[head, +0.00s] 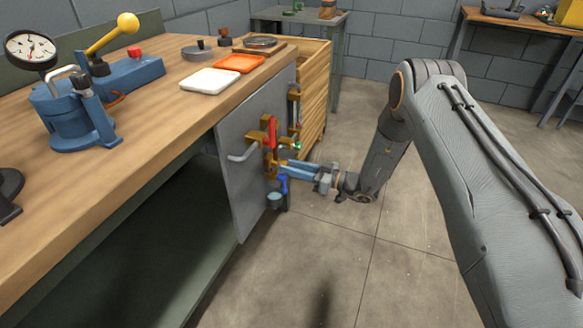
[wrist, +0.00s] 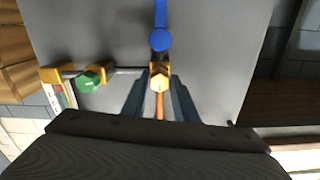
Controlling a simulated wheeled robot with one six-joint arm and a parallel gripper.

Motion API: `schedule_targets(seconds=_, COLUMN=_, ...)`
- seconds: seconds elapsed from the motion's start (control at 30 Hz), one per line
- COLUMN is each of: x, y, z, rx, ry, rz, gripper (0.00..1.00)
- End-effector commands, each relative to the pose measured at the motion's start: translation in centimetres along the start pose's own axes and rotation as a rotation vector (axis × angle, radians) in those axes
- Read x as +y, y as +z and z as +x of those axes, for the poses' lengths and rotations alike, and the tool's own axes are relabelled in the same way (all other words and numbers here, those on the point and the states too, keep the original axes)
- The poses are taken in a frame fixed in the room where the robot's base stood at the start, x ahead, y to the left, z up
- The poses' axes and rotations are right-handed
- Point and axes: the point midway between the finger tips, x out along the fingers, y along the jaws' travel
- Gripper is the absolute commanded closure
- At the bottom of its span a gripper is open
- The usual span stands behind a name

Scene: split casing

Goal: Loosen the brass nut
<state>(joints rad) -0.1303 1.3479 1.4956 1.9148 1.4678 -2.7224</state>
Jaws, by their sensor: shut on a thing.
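The brass nut (wrist: 160,82) shows in the middle of the wrist view, a six-sided yellow piece on a brass fitting, with a copper-coloured pipe (wrist: 160,106) below it. My gripper (wrist: 161,88) has one dark blue finger on each side of the nut and is shut on it. In the head view my gripper (head: 284,169) reaches from the right to the brass fittings on the upright grey panel (head: 238,165). The nut itself is hard to make out there, hidden by the fingers and fittings.
A blue valve handle (wrist: 160,38) is close to the nut; a green knob (wrist: 89,82) is to its left. The wooden bench (head: 150,105) stands at left; floor at right is clear.

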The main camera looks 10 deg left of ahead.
Motion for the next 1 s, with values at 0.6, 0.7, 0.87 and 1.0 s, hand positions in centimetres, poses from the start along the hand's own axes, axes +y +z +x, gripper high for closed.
schedule_targets(seconds=0.6, x=-0.1, y=0.1, z=-0.1, rx=-0.001, ry=-0.001, rz=0.002, gripper=0.55)
schedule_targets(seconds=0.7, x=0.1, y=0.0, z=-1.0, rx=-0.001, ry=0.002, rz=0.002, gripper=0.55)
schedule_targets(seconds=0.87, x=0.1, y=0.0, z=-3.7, rx=0.0, ry=0.004, rz=0.002, gripper=0.55)
schedule_targets(seconds=1.0, x=0.1, y=0.0, z=-5.9, rx=-0.001, ry=0.003, rz=0.002, gripper=0.55)
